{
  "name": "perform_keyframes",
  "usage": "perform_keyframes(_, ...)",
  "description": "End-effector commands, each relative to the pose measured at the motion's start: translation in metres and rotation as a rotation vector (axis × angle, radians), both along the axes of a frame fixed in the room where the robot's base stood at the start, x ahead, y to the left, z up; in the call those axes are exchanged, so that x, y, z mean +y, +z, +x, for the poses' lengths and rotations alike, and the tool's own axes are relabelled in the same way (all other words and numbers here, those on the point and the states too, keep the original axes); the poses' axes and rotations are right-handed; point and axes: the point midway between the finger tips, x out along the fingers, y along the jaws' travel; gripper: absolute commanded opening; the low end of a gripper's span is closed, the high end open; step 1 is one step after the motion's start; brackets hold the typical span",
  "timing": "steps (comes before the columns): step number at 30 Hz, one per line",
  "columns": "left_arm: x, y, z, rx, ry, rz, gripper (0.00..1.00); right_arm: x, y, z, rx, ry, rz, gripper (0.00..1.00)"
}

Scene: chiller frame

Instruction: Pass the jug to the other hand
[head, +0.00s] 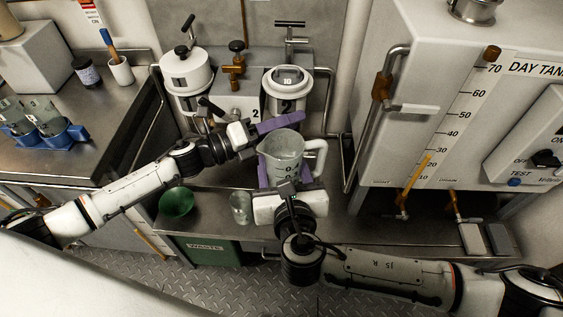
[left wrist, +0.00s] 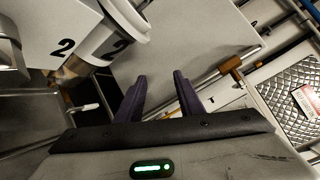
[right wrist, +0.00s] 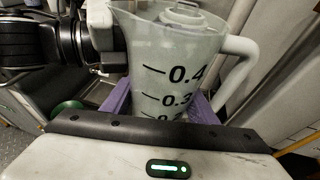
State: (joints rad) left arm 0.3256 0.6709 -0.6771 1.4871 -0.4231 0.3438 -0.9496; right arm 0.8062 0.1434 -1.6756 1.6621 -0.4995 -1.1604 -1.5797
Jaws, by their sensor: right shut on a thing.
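The jug (head: 284,157) is a translucent measuring jug with black marks and a white handle on its right side. It looks upright. My right gripper (head: 284,182) is shut on the jug's body from the near side. In the right wrist view, the jug (right wrist: 168,55) stands between the purple fingers (right wrist: 160,100), with its handle at the right. My left gripper (head: 276,124) is just behind and left of the jug's rim. In the left wrist view, its purple fingers (left wrist: 160,85) are apart with nothing between them. The jug does not show there.
A green funnel (head: 176,202) and a clear beaker (head: 241,207) are on the bench (head: 215,232) at left. The day tank (head: 420,100) is at right. A waste bin (head: 212,250) is below.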

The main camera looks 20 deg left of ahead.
Motion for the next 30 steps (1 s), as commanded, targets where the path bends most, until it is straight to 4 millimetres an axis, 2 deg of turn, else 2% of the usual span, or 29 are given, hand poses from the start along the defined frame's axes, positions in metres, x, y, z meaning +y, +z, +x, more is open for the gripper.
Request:
perform_keyframes(1,0.008,-0.029,-0.01,0.124,0.059,-0.067,0.34,0.0,0.0,0.0,-0.001,0.0,0.0,0.3)
perform_keyframes(3,0.023,-0.063,-0.024,0.279,0.146,-0.16,0.34,0.0,0.0,0.0,-0.001,0.0,0.0,0.3)
perform_keyframes(9,0.064,-0.146,-0.072,0.639,0.401,-0.403,0.34,0.0,0.0,0.0,-0.001,0.0,0.0,0.3)
perform_keyframes(15,0.097,-0.202,-0.121,0.865,0.617,-0.582,0.34,0.0,0.0,0.0,-0.001,0.0,0.0,0.3)
perform_keyframes(19,0.116,-0.229,-0.152,0.966,0.74,-0.674,0.34,0.0,0.0,0.0,-0.001,0.0,0.0,0.3)
perform_keyframes(21,0.088,-0.229,-0.169,1.042,0.784,-0.828,0.34,0.0,0.0,0.0,-0.001,0.0,0.0,0.3)
perform_keyframes(24,0.067,-0.233,-0.196,1.149,0.873,-1.023,0.34,0.0,0.0,0.0,-0.001,0.0,0.0,0.3)
perform_keyframes(30,0.038,-0.234,-0.253,1.349,1.068,-1.4,0.34,0.0,0.0,0.0,-0.001,0.0,0.0,0.3)
